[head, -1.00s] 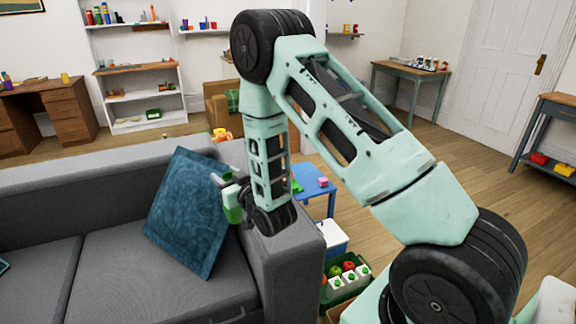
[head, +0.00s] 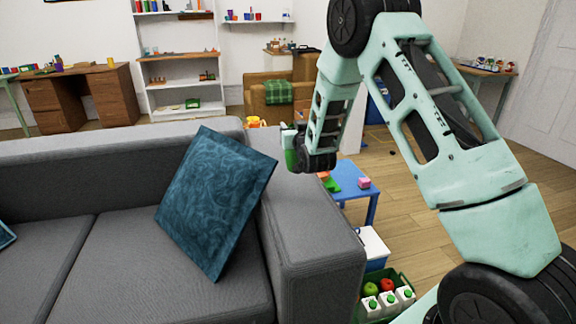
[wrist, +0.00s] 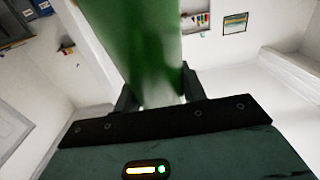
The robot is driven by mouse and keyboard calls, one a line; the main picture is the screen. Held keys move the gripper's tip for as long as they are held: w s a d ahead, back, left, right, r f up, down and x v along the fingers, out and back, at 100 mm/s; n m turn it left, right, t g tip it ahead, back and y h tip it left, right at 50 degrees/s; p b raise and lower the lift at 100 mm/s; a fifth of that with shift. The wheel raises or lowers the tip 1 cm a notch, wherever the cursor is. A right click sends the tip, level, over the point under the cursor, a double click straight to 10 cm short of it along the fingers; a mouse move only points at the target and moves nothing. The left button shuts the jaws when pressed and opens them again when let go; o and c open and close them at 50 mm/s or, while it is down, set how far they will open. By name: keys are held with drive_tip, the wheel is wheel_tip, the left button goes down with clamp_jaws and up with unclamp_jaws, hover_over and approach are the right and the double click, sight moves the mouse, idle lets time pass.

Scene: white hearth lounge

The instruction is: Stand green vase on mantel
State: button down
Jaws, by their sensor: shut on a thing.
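The green vase (head: 290,155) is in my gripper (head: 297,138), held up above the right arm of the grey sofa in the head view; part of it is hidden by the wrist. In the wrist view the vase (wrist: 145,45) fills the space between the two fingers of my gripper (wrist: 157,93), which is shut on it. The vase runs out of the top of that picture. I cannot make out the mantel for certain in either view.
The grey sofa (head: 60,255) with a blue cushion (head: 215,200) fills the left foreground. A blue table (head: 355,192), a green crate (head: 400,285) of cartons and apples, and an armchair (head: 270,110) stand beyond. Wooden floor (head: 425,185) is open at right.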

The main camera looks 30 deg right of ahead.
sight(293, 151)
drive_tip(key=shift+f, duration=3.85)
drive_tip(key=shift+f+b, duration=0.1)
drive_tip(key=shift+b, duration=0.2)
drive_tip(key=c, duration=1.2)
unclamp_jaws()
drive_tip(key=shift+f, duration=0.15)
drive_tip(key=shift+c, duration=0.2)
drive_tip(key=o, duration=0.4)
